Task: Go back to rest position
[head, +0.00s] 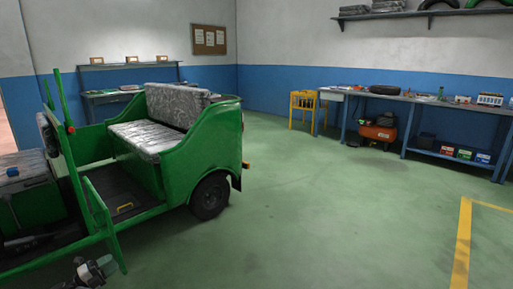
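A grey and dark mechanical part, apparently the end of my arm with my gripper (92,271), shows at the bottom left edge of the head view. It is small and cut off by the frame, so I cannot make out its fingers or anything between them. It appears in front of the green rickshaw (208,150), near its lower side frame; I cannot tell the gap between them. The rickshaw has a silver padded bench seat (140,138) and an open cabin. A small yellow-handled item (125,207) lies on its dark floor.
A shelf (425,14) hangs above. A yellow floor line (462,245) is at right. The green floor (320,215) between is clear.

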